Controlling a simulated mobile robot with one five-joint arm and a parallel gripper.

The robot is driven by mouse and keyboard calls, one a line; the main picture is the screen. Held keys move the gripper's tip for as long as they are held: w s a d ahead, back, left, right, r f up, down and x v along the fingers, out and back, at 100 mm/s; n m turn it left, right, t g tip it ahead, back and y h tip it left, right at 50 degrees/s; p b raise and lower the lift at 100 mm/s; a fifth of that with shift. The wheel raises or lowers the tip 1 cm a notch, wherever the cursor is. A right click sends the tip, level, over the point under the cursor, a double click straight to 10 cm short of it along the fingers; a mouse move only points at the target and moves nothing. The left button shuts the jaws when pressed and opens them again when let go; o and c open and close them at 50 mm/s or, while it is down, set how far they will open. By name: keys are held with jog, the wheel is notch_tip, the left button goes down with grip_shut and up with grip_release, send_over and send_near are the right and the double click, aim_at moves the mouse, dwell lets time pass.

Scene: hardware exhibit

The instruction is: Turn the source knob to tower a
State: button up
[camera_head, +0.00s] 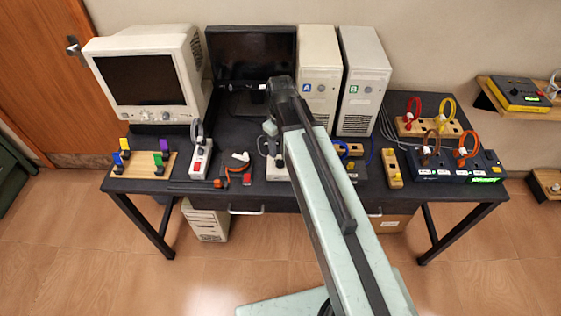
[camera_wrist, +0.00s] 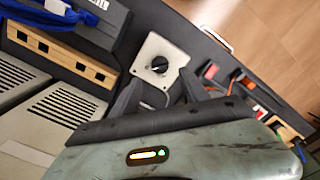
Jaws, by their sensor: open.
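The source knob (camera_wrist: 160,65) is a black round knob on a pale square plate (camera_wrist: 150,48) with dark corner screws, in the upper middle of the wrist view. A light mark shows on the knob, but its setting is too small to read. My gripper (camera_wrist: 163,92) is open, its dark fingers apart just short of the knob, with nothing between them. In the head view my arm partly hides the pale knob box (camera_head: 274,168). Tower A (camera_head: 318,70), a beige computer case with a blue A label, stands behind on the dark table (camera_head: 240,196).
Tower B (camera_head: 363,85) stands right of tower A. A CRT monitor (camera_head: 150,80) and a dark flat screen (camera_head: 250,55) stand to the left. A white power strip (camera_head: 200,160), a peg board (camera_head: 140,172) and cabled boxes (camera_head: 455,165) crowd the table.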

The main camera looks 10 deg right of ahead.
aim_at(280, 160)
notch_tip(280, 160, down, 8)
jog(key=b, duration=0.7)
jog(key=shift+r, duration=0.3)
grip_shut()
